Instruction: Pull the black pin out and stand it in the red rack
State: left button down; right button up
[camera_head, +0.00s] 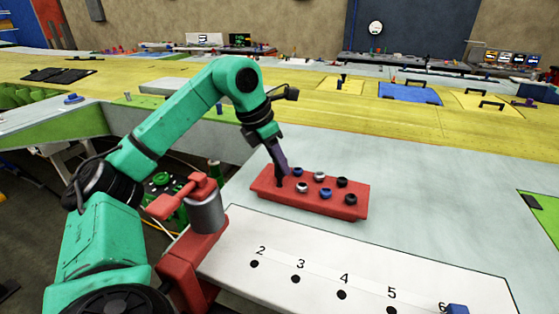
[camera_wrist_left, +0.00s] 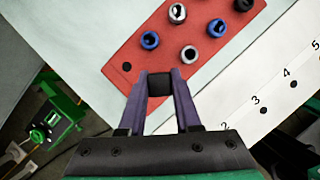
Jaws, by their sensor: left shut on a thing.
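My left gripper (camera_head: 278,163) is shut on a black pin (camera_wrist_left: 159,84), which sits between its fingertips in the left wrist view. In the head view the black pin (camera_head: 279,182) shows dark below the fingers, at the left end of the red rack (camera_head: 330,205). I cannot tell whether its lower end touches the rack. In the left wrist view the red rack (camera_wrist_left: 126,48) lies beyond the fingertips, with an empty dark hole (camera_wrist_left: 127,66) just left of them. Several blue, grey and black pins stand in the rack. My right gripper is not in view.
A white numbered strip (camera_head: 320,262) with dark holes lies in front of the rack. A blue piece (camera_head: 457,309) is by number 6. A red clamp with a grey cylinder (camera_head: 207,212) stands left of the rack. The grey surface right of the rack is clear.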

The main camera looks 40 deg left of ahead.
pick_arm(q)
jog(key=shift+f+b, duration=0.95)
jog(key=shift+f, duration=0.4)
jog(key=c, duration=0.5)
grip_release()
jog(key=p+v, duration=0.4)
jog(key=v, duration=1)
jog(key=shift+r+p, duration=0.3)
jog(key=shift+r, duration=0.1)
